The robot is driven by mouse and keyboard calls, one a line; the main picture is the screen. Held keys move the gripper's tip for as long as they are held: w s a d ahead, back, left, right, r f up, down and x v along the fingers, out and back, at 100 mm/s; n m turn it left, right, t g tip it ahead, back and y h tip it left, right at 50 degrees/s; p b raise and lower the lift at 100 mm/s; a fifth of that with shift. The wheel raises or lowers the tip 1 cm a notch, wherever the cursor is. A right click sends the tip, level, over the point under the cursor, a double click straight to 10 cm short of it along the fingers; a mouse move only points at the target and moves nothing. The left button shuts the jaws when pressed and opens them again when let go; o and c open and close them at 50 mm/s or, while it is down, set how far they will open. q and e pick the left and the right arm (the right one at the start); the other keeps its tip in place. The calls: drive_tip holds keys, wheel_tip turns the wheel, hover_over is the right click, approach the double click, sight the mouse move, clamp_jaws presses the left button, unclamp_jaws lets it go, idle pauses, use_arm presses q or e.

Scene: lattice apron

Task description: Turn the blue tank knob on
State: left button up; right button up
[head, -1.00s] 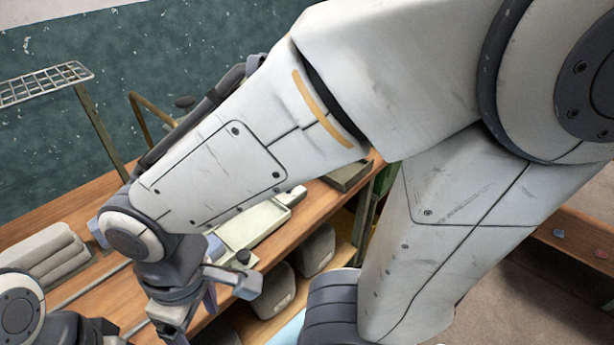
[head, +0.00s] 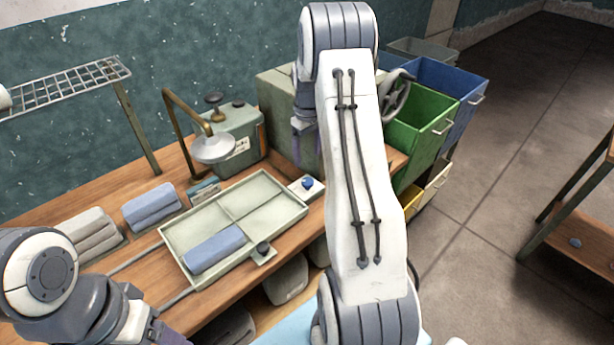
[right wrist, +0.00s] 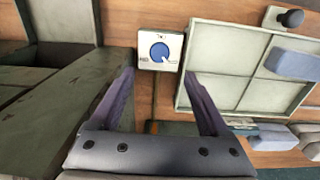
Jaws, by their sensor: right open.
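The blue tank knob (head: 307,183) sits on a small white plate at the right end of the pale divided tray. In the right wrist view the blue knob (right wrist: 160,52) is round, with a white mark pointing to the lower right and small lettering on both sides. My right gripper (head: 306,148) is above and behind the knob, partly hidden by my arm. Its two purple fingers are spread, with nothing between them, and the knob appears just beyond the gap between the tips (right wrist: 160,75). My left gripper (head: 165,335) is cut off at the bottom edge.
The pale tray (head: 170,240) holds a folded blue cloth, with a black knob (head: 263,248) at its front. A green tank (head: 233,135) and a lamp-like metal head (head: 212,149) stand behind. A large grey-green box (head: 275,95) is close to my right gripper.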

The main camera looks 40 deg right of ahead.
sight(308, 181)
wheel_tip(308, 181, down, 10)
drive_tip(key=p, duration=0.2)
drive_tip(key=shift+f+p, duration=0.1)
drive_tip(key=shift+p, duration=0.2)
clamp_jaws()
